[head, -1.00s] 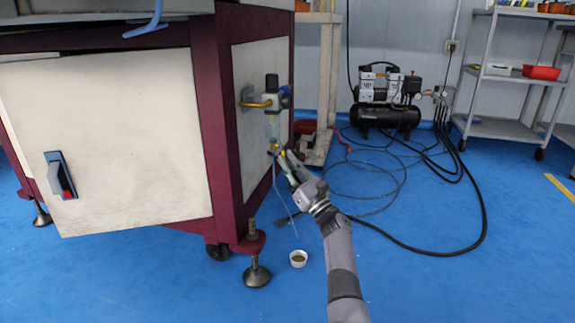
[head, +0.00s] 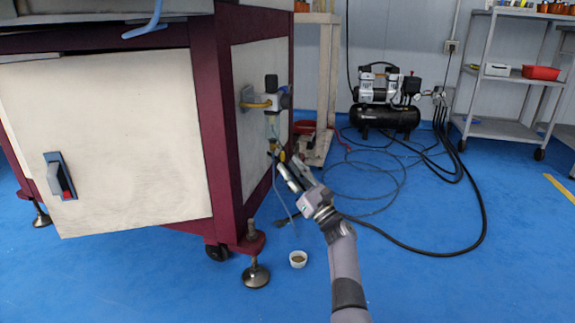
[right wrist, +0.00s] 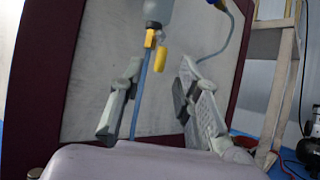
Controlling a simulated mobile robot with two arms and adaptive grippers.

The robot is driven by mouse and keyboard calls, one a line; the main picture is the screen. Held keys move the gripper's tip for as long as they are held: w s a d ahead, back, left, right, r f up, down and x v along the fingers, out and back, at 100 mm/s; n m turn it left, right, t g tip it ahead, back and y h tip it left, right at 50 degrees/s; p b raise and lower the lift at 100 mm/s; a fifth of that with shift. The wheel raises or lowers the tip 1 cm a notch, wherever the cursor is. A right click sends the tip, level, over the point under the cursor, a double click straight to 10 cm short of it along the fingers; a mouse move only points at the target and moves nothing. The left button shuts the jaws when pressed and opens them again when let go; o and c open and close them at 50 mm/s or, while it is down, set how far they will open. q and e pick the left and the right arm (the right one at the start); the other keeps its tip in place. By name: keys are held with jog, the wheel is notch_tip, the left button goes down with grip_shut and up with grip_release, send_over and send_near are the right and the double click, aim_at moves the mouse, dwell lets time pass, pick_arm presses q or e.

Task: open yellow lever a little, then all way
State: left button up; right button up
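The yellow lever (right wrist: 160,57) is a short yellow piece beside a yellow fitting under the clear bowl of the air unit (right wrist: 158,12). It shows as a small yellow spot in the head view (head: 282,155), on the cabinet's right side. My right gripper (right wrist: 161,74) is open, with its fingers spread left and right. The lever appears between and beyond the fingertips; I cannot tell whether either finger touches it. The gripper comes from the lower right in the head view (head: 279,157). My left gripper is not in view.
A thin blue hose (right wrist: 140,95) hangs below the fitting, between the fingers in the picture. The cabinet side panel (right wrist: 90,80) lies behind. A black compressor (head: 385,115) with hoses is to the right.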

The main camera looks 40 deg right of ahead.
jog(key=v, duration=0.5)
jog(key=shift+s+f, duration=0.15)
jog(key=shift+s, duration=0.05)
